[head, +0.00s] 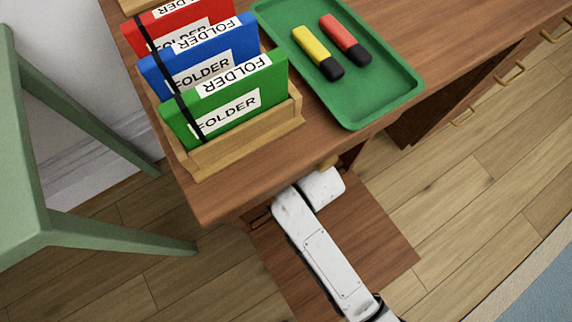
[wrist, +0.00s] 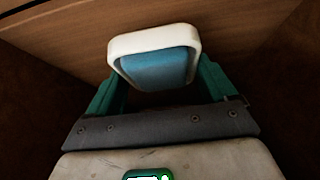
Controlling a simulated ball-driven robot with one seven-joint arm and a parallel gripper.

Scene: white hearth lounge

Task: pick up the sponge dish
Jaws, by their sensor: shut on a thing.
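The sponge dish (wrist: 153,39) shows in the wrist view as a white rounded rim with a blue sponge (wrist: 156,68) in it. My gripper (wrist: 159,80) has its green fingers on the left and right sides of the dish and is shut on it. The dish is tilted toward the wrist camera, close to a wooden panel. In the head view, my white arm reaches in under the desk top, and the gripper and dish are hidden there.
The desk (head: 240,195) overhangs my arm. On it stand a wooden folder rack (head: 240,142) with red, blue and green folders and a green tray (head: 352,112) holding two markers. A brown wooden panel (head: 385,250) lies below my arm. A green chair (head: 25,190) stands left.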

